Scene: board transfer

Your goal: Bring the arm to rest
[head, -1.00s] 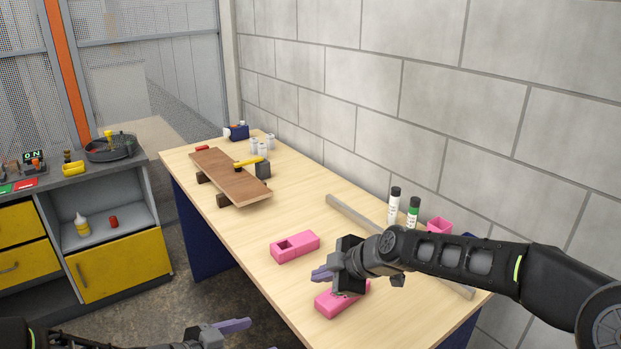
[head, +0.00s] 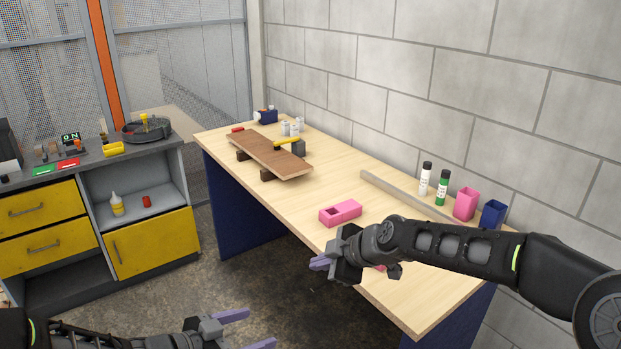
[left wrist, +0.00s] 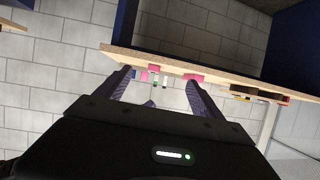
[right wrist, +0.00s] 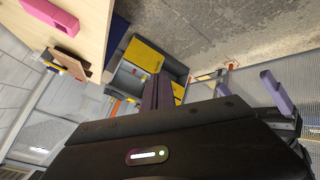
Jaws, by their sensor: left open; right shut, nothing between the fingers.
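My right gripper (head: 322,263) is shut and empty at the table's near left edge, in front of the pink holder in the picture. Its shut purple fingers show in the right wrist view (right wrist: 158,92). My left gripper (head: 248,330) is open and empty, low over the floor at the bottom of the head view. Its spread fingers show in the left wrist view (left wrist: 160,92). The brown board (head: 265,154) lies across dark blocks on the far half of the table, apart from both grippers.
The wooden table (head: 335,188) bears a pink holder (head: 340,213), a yellow-handled hammer (head: 288,142), a white bottle (head: 425,178), a green bottle (head: 441,188), a pink cup (head: 466,204) and a blue cup (head: 492,214). A yellow-doored cabinet (head: 155,242) stands left. Floor between is clear.

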